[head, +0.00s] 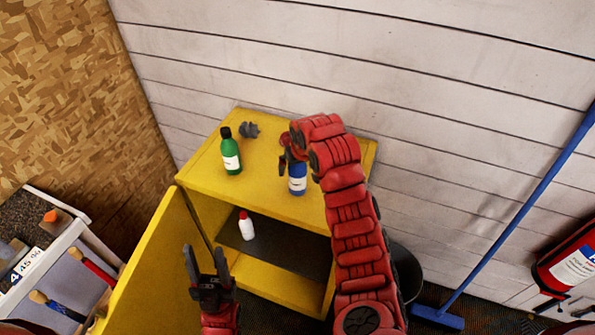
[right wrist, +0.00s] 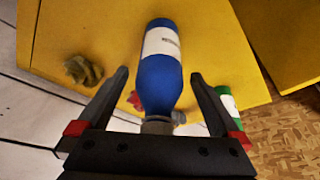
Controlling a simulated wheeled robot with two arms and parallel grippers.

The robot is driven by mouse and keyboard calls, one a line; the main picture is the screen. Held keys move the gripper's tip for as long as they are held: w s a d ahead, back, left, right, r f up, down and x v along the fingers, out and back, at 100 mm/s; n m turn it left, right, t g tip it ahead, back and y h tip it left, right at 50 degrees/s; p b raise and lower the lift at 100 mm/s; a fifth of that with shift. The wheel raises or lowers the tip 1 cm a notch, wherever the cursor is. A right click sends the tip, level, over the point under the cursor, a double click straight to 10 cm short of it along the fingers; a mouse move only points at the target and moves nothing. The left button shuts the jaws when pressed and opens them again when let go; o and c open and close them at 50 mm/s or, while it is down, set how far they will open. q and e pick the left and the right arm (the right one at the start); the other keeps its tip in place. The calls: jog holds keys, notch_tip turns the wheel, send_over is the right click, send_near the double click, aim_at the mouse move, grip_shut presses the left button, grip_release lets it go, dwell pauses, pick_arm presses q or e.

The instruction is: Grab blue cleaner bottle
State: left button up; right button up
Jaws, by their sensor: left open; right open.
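The blue cleaner bottle (head: 297,182) with a white label stands on top of the yellow cabinet (head: 262,183), near its front edge. My right arm reaches over it, and my right gripper (head: 287,160) is at its upper part. In the right wrist view the blue bottle (right wrist: 161,78) lies between the two open fingers of my right gripper (right wrist: 158,80), with a gap on each side. Its neck points toward the gripper's palm. My left gripper (head: 206,262) is open and empty, low in front of the cabinet by its open door.
A green bottle (head: 230,152) and a grey object (head: 249,130) stand on the cabinet top. A red object (right wrist: 135,101) is behind the blue bottle. A white bottle with a red cap (head: 246,226) is on the shelf inside. The open yellow door (head: 160,262) is at left.

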jog(key=shift+w+f, duration=0.1)
jog(key=shift+f, duration=0.05)
jog(key=shift+c, duration=0.3)
jog(key=c, duration=1.4)
